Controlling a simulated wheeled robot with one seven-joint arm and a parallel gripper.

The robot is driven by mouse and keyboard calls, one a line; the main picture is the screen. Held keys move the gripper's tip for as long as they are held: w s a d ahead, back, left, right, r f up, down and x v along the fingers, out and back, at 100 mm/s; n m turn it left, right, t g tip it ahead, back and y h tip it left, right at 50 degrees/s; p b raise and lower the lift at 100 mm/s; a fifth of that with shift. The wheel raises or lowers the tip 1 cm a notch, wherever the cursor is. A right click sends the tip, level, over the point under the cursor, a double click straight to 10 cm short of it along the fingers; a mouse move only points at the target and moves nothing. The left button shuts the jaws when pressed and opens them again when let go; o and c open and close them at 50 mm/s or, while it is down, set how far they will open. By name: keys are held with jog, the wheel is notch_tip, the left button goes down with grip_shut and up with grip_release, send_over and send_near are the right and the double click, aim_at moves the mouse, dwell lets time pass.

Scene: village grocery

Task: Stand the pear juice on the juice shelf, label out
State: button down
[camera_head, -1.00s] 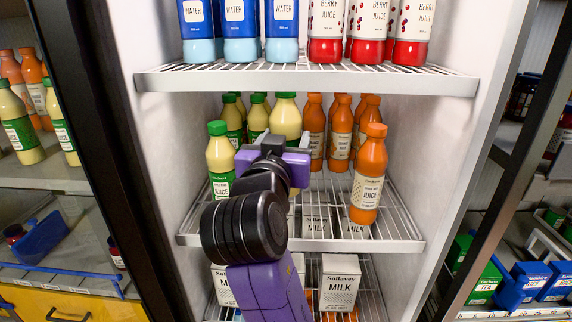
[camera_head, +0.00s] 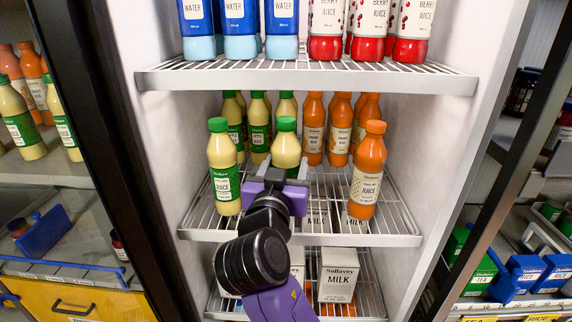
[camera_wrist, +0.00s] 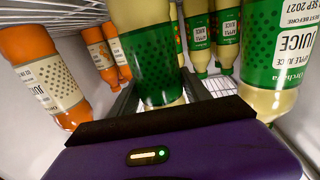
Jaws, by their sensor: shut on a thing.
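A yellow-green bottle with a green cap (camera_head: 286,146), which I take for the pear juice, is upright in my gripper (camera_head: 274,179). My gripper is shut on it. In the wrist view, this bottle (camera_wrist: 152,55) shows a dotted green side between the fingers; its product name is not readable. It is over the middle fridge shelf (camera_head: 300,238), the juice shelf, between a similar bottle (camera_head: 223,165) on the left and an orange bottle (camera_head: 367,172) on the right. My gripper hides its lower part, so I cannot tell whether its base touches the shelf.
Similar green-capped bottles (camera_head: 258,118), labelled apple juice, stand behind, beside several orange bottles (camera_head: 313,125). The upper shelf (camera_head: 310,80) holds water and berry juice. Milk cartons (camera_head: 338,275) stand below. Bare wire shows between the held bottle and the front orange bottle.

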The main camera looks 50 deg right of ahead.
jog(key=shift+f, duration=0.2)
jog(key=shift+c, duration=2.4)
grip_release()
jog(key=shift+r, duration=0.2)
jog(key=b+v, duration=0.3)
jog(key=v, duration=0.9)
jog(key=s+a+f+n+t+y, duration=0.2)
jog(key=a+f+n+y, duration=0.15)
jog(key=f, duration=0.35)
jog(key=s+a+f+n+t+y, duration=0.1)
jog(key=a+f+n+t+y, duration=0.1)
jog(key=f+n+y, duration=0.45)
jog(key=s+a+f+n+t+y, duration=0.1)
jog(key=s+a+f+n+t, duration=0.15)
jog(key=f, duration=0.65)
jog(key=s+a+f+n+g+y, duration=0.1)
jog(key=s+a+f+y, duration=0.1)
jog(key=s, duration=0.3)
jog(key=s+a+f+n+y, duration=0.1)
jog(key=s+a+f+y, duration=0.1)
jog(key=s, duration=0.4)
jog(key=s+r+m, duration=0.2)
jog(key=s, duration=0.7)
jog(key=shift+s+r+y, duration=0.15)
jog(key=shift+r+y, duration=0.15)
